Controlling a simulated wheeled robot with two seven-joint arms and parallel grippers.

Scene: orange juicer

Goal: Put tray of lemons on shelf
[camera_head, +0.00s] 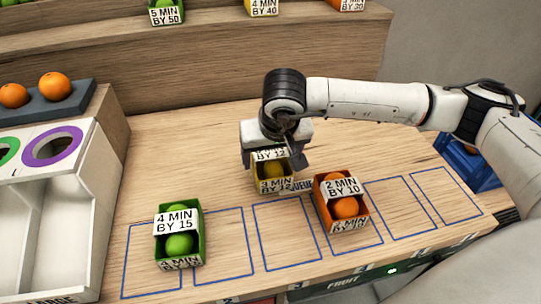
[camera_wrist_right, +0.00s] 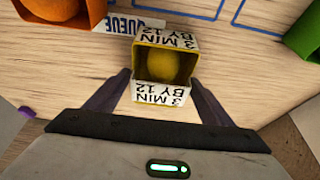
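The tray of lemons (camera_head: 273,186) is a small yellow box with "BY 12" labels, on the wooden counter behind the row of blue outlines. In the right wrist view the yellow tray (camera_wrist_right: 164,42) has a lemon (camera_wrist_right: 165,66) in it. My right gripper (camera_head: 275,164) is over the tray, pointing down, with one finger on each side. The fingers are very close to its sides; I cannot tell whether they press on it. A wooden shelf (camera_head: 190,70) rises at the back of the counter. My left gripper is not in view.
A green box of limes (camera_head: 180,235) stands at the front left, and an orange box of oranges (camera_head: 342,203) is just right of the lemon tray. A "QUEUE" sign (camera_head: 300,186) lies between. Oranges sit on a dark stand (camera_head: 52,103) at left. Several blue outlines are empty.

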